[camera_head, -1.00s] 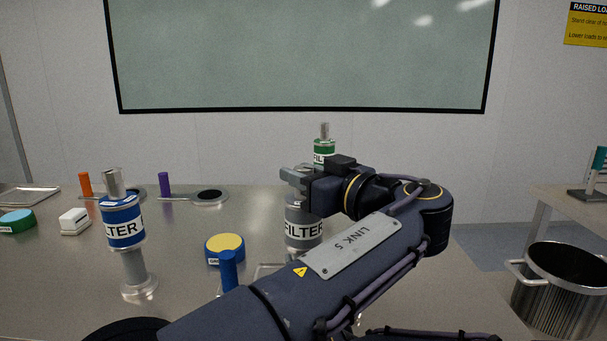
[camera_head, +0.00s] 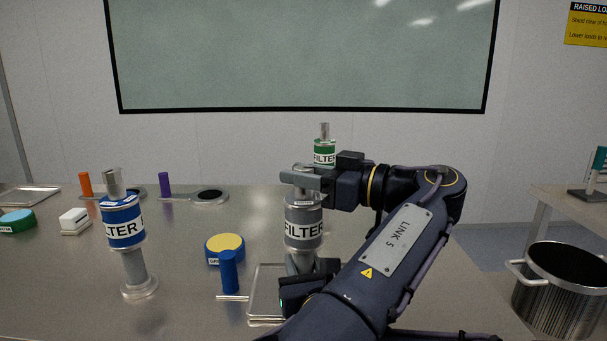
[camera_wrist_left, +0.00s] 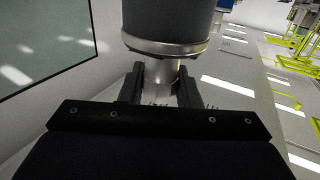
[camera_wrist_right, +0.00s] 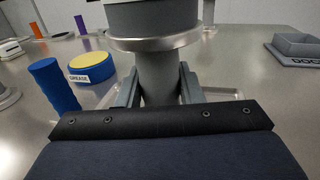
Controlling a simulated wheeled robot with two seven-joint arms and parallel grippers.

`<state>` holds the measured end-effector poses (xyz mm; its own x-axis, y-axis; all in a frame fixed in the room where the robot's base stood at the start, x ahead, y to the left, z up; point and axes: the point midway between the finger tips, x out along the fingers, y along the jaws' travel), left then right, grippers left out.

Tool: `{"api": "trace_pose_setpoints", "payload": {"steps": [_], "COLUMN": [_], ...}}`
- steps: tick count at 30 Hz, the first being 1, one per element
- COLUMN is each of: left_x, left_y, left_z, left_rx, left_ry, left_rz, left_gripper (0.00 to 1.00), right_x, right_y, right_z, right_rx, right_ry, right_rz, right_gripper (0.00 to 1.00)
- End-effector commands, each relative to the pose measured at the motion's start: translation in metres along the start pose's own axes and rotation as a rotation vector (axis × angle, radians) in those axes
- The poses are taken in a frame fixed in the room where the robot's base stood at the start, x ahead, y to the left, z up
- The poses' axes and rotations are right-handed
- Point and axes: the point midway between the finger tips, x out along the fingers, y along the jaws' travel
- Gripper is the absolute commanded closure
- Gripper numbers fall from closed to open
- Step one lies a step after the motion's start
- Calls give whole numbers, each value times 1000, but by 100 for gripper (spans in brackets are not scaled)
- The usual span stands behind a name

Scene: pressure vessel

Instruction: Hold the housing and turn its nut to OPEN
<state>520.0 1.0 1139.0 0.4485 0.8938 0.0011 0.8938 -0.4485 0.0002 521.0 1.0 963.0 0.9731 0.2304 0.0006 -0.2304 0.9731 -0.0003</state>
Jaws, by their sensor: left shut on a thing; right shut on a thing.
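The grey filter housing (camera_head: 303,222), labelled FILTER, stands upright at the middle of the table. Its steel top (camera_head: 303,168) shows just above my left gripper (camera_head: 303,181), which is shut around the nut area. The left wrist view shows both fingers (camera_wrist_left: 160,88) on a steel neck (camera_wrist_left: 163,68) against the grey body. My right gripper (camera_head: 300,268) is shut on the housing's lower stem, also seen in the right wrist view (camera_wrist_right: 160,85), below the steel rim. It is partly hidden by my left arm. The nut is mostly covered, and I see no OPEN mark.
A blue filter (camera_head: 122,225) stands at left and a green filter (camera_head: 325,152) behind. A yellow-topped blue grease tin (camera_head: 225,246), a blue cylinder (camera_head: 229,271) and a shallow tray (camera_head: 263,290) lie close by. A pot (camera_head: 565,285) stands at right.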

Motion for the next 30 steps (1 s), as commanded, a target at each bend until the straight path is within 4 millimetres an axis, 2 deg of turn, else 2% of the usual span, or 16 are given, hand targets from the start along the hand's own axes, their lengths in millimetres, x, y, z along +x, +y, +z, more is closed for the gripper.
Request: {"api": "trace_pose_setpoints", "payload": {"steps": [4,5,9,10,24,30], "left_x": [0,0,0,0,0,2], "left_y": [0,0,0,0,0,-1], "left_z": [0,0,0,0,0,-2], "left_rx": [0,0,0,0,0,3], "left_ry": [0,0,0,0,-1,-2], "left_rz": [0,0,1,1,6,64], "left_gripper": [93,69,51,49,49,49], "right_x": [0,0,0,0,0,0], "right_y": [-1,-1,-1,-1,-1,-1], "right_z": [-1,-1,-1,-1,-1,-1], "right_rx": [1,1,1,1,0,0], "right_ry": [2,2,2,2,2,2], "right_rz": [-1,-1,-1,-1,-1,-1], "right_gripper": [100,100,100,100,100,100]}}
